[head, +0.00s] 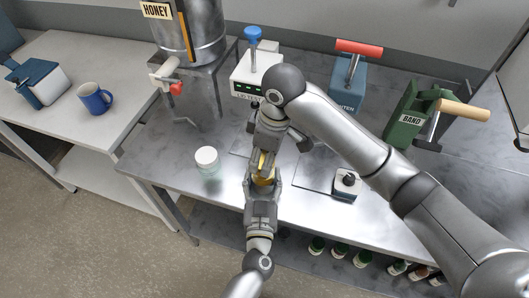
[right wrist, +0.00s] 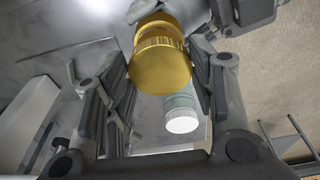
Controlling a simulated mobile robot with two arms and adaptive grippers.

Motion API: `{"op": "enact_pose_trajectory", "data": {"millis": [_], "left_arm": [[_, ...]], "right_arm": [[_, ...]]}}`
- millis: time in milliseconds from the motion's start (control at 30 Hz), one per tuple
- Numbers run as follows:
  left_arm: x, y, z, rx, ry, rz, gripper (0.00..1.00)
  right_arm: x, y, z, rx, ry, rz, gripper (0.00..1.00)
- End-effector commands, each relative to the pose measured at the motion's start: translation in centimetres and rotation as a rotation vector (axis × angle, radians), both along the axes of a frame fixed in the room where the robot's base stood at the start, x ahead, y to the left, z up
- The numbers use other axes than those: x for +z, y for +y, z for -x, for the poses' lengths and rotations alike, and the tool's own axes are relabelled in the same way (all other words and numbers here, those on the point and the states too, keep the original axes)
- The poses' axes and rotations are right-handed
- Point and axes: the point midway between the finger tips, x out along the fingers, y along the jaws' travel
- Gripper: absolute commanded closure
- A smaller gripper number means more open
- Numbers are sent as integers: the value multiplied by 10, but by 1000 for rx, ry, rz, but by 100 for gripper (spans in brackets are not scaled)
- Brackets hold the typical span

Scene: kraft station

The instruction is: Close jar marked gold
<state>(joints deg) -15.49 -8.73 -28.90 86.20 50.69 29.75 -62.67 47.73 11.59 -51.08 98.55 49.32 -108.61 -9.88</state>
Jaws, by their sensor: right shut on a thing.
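The gold-lidded jar (head: 263,180) is held above the front part of the steel table, between my two grippers. Its gold lid (right wrist: 160,62) faces the right wrist camera, between the fingers of my right gripper (right wrist: 165,85). My right gripper (head: 264,153) comes down from above and is shut on the lid.
A pale jar with a white lid (head: 206,158) stands on the table to the left; its lid also shows in the right wrist view (right wrist: 182,122). Behind are a honey tank (head: 190,35), a blue-handled press (head: 256,70) and a green BAND device (head: 408,115). A small black-topped block (head: 345,185) stands at right.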

Motion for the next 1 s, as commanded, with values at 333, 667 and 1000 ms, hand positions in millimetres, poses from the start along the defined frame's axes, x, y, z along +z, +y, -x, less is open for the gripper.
{"op": "enact_pose_trajectory", "data": {"millis": [333, 667, 1000], "left_arm": [[-1, 0, 0, 0, 1, 0, 87], [-1, 0, 0, 0, 1, 0, 87], [-1, 0, 0, 0, 2, 0, 87]], "right_arm": [[-3, 0, 0, -1, 0, 1, 59], [-18, 0, 0, -1, 0, 1, 59], [-17, 0, 0, 0, -1, 0, 59]]}}
